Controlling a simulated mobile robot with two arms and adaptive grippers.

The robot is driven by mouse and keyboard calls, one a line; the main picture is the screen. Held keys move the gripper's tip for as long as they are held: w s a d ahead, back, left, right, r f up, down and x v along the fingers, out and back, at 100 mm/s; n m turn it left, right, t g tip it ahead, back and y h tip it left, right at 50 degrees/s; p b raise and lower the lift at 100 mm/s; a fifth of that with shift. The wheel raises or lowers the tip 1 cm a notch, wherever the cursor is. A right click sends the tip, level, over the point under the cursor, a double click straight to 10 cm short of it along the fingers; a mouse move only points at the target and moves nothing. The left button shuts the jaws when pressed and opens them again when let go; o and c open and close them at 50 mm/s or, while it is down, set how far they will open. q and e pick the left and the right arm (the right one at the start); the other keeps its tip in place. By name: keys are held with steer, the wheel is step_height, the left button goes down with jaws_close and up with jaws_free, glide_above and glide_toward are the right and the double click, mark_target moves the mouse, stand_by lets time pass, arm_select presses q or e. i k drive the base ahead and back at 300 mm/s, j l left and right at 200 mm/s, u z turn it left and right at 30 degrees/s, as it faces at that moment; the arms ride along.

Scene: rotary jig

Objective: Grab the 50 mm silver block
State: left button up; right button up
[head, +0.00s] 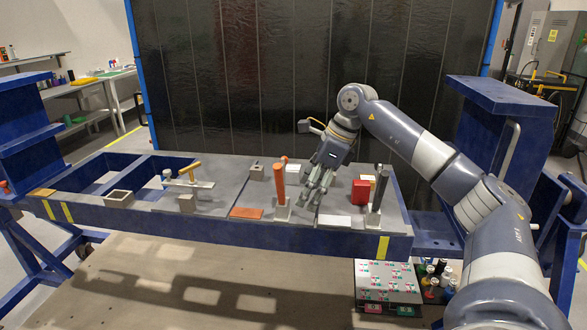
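Several small grey blocks stand on the grey jig table: one (256,173) at the back middle, one (187,204) at the front left beside a clamp, and a hollow-topped grey one (118,198) farther left. I cannot tell from this view which is the 50 mm silver block. My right gripper (314,195) points down over the table, right of the orange-red post (280,184). Its fingers are small and overlap in this view, so their opening is unclear, and anything between them is hidden. My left gripper is not in view.
A black post (378,188) and a red block (361,192) stand to the right of the gripper. A yellow-handled clamp (190,170) stands on the left. An orange plate (246,213) and a white plate (334,220) lie near the front edge. Blue frame uprights flank the table.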

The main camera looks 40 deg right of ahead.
mark_target(292, 171)
steer(key=i+l, duration=0.3)
steer(key=l, duration=0.15)
steer(key=i+l, duration=0.35)
steer(key=l, duration=0.1)
